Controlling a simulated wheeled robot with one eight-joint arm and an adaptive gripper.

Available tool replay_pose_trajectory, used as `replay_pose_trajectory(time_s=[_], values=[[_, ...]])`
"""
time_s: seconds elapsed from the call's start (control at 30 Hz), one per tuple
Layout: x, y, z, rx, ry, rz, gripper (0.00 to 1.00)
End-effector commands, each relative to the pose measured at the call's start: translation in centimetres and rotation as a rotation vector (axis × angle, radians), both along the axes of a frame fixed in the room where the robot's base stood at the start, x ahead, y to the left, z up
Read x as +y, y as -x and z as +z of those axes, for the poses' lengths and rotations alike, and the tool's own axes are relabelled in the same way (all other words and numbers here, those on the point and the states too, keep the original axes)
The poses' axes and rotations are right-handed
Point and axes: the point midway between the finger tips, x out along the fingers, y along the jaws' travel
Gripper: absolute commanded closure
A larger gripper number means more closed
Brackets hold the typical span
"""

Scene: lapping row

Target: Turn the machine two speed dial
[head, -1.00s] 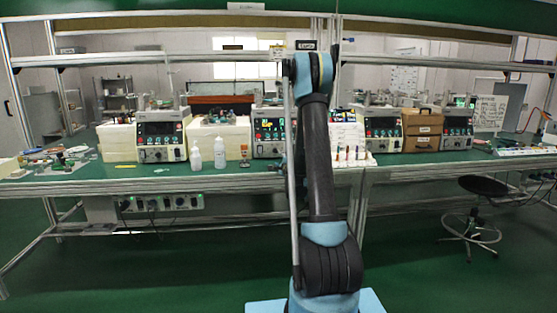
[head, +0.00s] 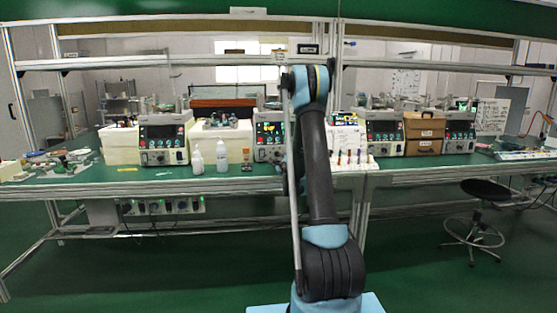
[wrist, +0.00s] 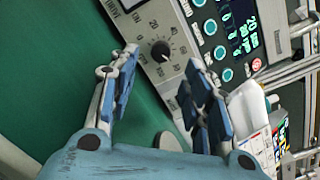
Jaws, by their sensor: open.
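My gripper (wrist: 160,62) is open, with one finger on each side of the dial in the picture. The fingers appear apart from the knob; the exact gap cannot be told. In the head view, a machine with a lit panel (head: 269,133) stands on the bench just left of my arm, partly hidden by it. My gripper is hidden behind my arm there.
Blue-ringed buttons and a lit green display (wrist: 243,30) lie beside the dial. On the bench (head: 240,184) stand two white bottles (head: 222,158), another machine (head: 163,138) at left, and a rack of coloured tools (head: 352,160) right of my arm. A stool (head: 485,190) stands at right.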

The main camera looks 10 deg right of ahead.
Motion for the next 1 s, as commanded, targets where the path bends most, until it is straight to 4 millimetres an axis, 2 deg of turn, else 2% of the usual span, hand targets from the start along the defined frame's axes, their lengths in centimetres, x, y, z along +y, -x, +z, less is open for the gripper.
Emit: replay_pose_trajectory(time_s=[0.03,0.2,0.4,0.57,0.83,0.87,1.0], values=[[0.1,-1.0,0.0,0.000,0.000,0.000,0.55],[0.3,-3.8,0.0,0.000,0.000,0.000,0.55],[0.4,-6.0,0.0,0.001,0.000,-0.001,0.55],[0.5,-6.8,0.0,0.001,0.000,-0.001,0.55],[0.4,-6.8,0.0,0.001,0.000,-0.001,0.55],[0.4,-6.8,0.0,0.001,0.000,-0.001,0.60],[0.4,-6.8,0.0,0.001,0.000,-0.001,0.92]])
